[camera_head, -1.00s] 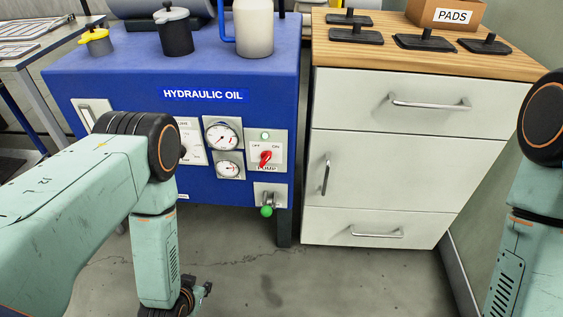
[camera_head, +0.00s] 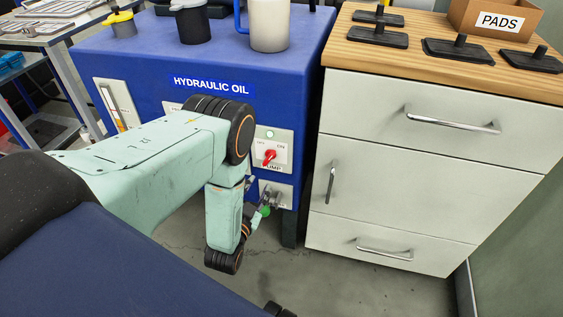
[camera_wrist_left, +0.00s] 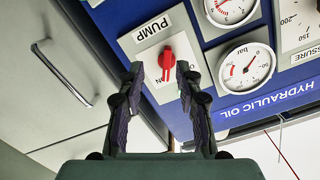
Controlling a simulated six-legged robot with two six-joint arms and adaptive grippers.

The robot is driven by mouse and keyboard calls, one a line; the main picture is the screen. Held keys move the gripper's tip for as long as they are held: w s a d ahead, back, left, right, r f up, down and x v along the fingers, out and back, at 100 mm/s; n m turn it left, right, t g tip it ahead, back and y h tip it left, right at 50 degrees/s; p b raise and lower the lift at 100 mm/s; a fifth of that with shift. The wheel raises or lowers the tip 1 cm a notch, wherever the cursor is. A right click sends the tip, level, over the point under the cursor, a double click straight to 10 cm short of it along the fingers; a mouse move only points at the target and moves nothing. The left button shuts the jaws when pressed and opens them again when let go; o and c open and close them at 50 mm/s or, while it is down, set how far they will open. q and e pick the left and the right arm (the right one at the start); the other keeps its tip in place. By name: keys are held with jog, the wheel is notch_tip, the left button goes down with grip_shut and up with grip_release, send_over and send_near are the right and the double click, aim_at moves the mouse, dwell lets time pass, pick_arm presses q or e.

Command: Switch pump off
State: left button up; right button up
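The red pump knob (camera_head: 269,157) sits on a white plate marked PUMP on the blue hydraulic oil cabinet (camera_head: 300,110). Its upper end leans right, toward ON. A pale green lamp (camera_head: 270,134) is above it. In the left wrist view, which is upside down, the knob (camera_wrist_left: 166,60) shows just beyond and between my left fingertips (camera_wrist_left: 160,72). The fingers are apart with nothing held; contact with the knob cannot be made out. My right gripper is not in view.
A valve with a green ball handle (camera_head: 265,211) is below the knob, close to my left gripper. Gauges (camera_wrist_left: 247,66) sit beside the pump plate. A white drawer cabinet (camera_head: 415,160) stands to the right. Floor (camera_head: 340,280) in front is clear.

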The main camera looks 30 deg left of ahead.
aim_at(268, 161)
pick_arm(q)
jog(key=shift+m+t, duration=0.4)
jog(key=shift+t, duration=0.1)
jog(key=w, duration=0.2)
jog(key=w+a+r+b, duration=0.1)
jog(key=w, duration=0.1)
jog(key=w+r+b, duration=0.1)
jog(key=w, duration=0.2)
jog(key=shift+a+r, duration=0.1)
jog(key=shift+a, duration=0.1)
jog(key=shift+w+a, duration=0.15)
jog(key=shift+w, duration=0.3)
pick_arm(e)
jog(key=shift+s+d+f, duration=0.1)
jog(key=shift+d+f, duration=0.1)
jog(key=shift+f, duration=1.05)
pick_arm(q)
grip_shut()
